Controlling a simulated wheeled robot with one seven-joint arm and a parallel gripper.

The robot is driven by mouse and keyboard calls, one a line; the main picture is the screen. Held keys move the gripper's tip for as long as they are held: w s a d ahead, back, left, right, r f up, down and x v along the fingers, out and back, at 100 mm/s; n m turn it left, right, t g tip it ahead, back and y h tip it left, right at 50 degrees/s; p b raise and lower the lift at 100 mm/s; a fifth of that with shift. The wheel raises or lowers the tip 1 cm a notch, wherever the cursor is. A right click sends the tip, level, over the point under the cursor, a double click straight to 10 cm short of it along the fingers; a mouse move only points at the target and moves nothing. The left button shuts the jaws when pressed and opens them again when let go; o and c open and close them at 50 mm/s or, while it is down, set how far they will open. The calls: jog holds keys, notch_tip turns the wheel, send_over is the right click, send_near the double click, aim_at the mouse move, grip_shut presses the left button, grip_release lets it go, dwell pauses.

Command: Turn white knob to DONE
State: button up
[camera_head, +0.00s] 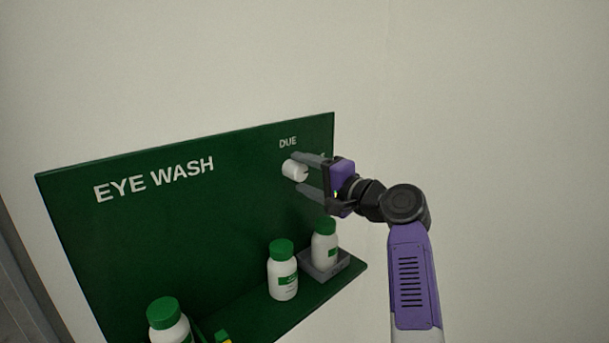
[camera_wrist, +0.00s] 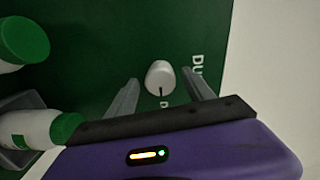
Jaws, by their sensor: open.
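The white knob (camera_head: 294,170) sticks out from the upper right of the green EYE WASH board (camera_head: 150,230), under the word DUE. It also shows in the wrist view (camera_wrist: 160,78), with a dark pointer line on its face. The word DONE is not visible in either view. My gripper (camera_head: 305,175) is open at the knob in the head view. In the wrist view my gripper's two fingers (camera_wrist: 163,95) stand apart on either side of the knob's near end, with gaps. I cannot tell how far the fingertips overlap it in depth.
White bottles with green caps stand on the board's shelf: one at the front left (camera_head: 166,322), one in the middle (camera_head: 283,272), and one in a grey holder (camera_head: 333,268) below my gripper. Plain wall (camera_head: 480,120) lies right.

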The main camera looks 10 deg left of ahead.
jog(key=b+v, duration=0.2)
jog(key=v, duration=0.5)
jog(key=shift+s+d, duration=0.25)
jog(key=shift+d, duration=0.1)
